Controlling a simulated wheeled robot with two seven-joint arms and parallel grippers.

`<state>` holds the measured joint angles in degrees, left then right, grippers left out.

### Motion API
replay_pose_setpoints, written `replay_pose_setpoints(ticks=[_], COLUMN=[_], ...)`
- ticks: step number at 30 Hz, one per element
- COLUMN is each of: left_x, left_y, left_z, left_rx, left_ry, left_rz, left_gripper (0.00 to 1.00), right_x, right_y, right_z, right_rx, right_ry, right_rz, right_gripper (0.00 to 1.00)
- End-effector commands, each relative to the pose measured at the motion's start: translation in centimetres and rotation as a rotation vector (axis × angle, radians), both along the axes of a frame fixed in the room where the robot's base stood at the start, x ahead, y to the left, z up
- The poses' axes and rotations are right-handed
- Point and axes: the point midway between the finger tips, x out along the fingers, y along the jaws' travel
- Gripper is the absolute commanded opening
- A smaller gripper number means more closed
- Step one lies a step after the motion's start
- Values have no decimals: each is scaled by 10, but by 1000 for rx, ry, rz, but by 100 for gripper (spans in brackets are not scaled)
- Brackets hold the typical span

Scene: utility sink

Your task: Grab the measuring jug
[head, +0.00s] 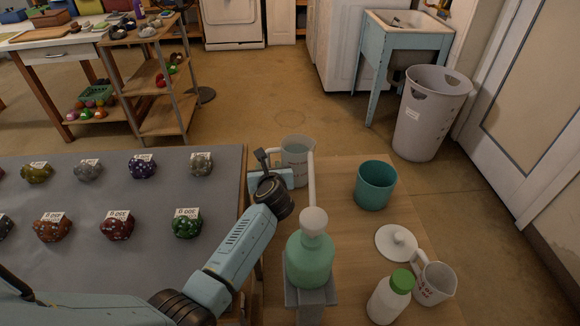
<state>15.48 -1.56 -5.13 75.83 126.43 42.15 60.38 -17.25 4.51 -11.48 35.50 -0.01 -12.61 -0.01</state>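A clear grey jug (298,153) with faint markings stands at the back left of the wooden table, partly hidden by my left gripper and a white upright piece. A smaller white measuring cup (436,284) with red markings and a handle stands at the front right. My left gripper (266,160) is at the left side of the grey jug, close to it. I cannot tell whether it touches the jug or how wide its fingers are. My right gripper is not in view.
A green bottle (310,262) with a white top stands in front of the jug. A teal cup (375,186), a white lid (396,243) and a green-capped white bottle (391,297) are to the right. A grey mat (120,185) with several tagged rocks lies left.

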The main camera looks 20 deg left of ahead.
Motion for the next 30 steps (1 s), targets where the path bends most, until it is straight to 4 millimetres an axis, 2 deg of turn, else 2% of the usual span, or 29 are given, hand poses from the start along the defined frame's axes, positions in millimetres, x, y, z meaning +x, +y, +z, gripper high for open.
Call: replay_pose_setpoints(ticks=[4, 11, 12, 21, 30], left_x=[10, 11, 11, 11, 12], left_y=[5, 6, 6, 6, 6], left_z=[-7, -7, -7, -7, -4], left_rx=[0, -1, -1, 0, 0], left_ry=[1, 2, 2, 1, -4], left_rz=[-1, -2, -2, -1, -2], left_gripper=[38, 38, 37, 0, 0], right_x=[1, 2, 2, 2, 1], right_y=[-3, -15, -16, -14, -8], right_z=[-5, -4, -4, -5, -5], right_rx=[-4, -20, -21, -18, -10], right_ry=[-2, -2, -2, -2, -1], right_rz=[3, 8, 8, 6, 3], right_gripper=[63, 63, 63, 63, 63])
